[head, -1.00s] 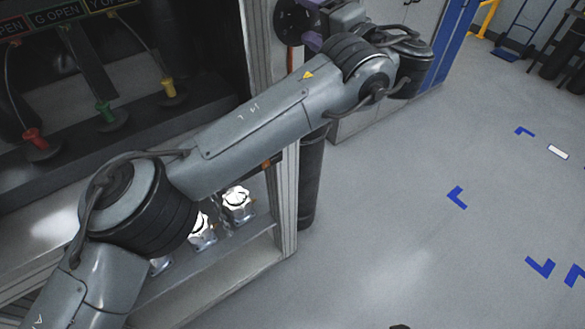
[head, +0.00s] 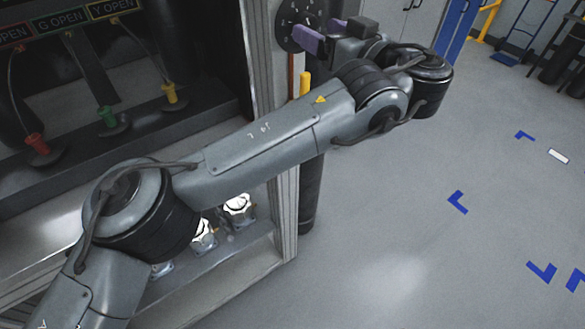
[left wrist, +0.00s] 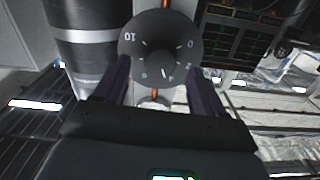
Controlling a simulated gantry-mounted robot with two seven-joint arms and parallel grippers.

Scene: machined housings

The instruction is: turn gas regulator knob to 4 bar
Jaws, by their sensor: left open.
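The regulator knob is a round dark dial (head: 292,24) with pale marks, on the front post of the cabinet. In the left wrist view the dial (left wrist: 160,48) faces me; 10 is at its left, 0 at its right, 2 at lower right and 4 near the bottom. My left gripper (head: 321,33) is open, its purple fingers apart, just right of the dial in the head view. In the left wrist view the fingers (left wrist: 160,85) stand at either side of the dial's lower part, with nothing held. Contact is unclear. My right gripper is out of view.
Red (head: 38,145), green (head: 107,117) and yellow (head: 170,94) valve handles stand on the cabinet shelf. White-topped knobs (head: 238,206) sit below my left arm. A yellow cylinder (head: 305,84) stands below the dial.

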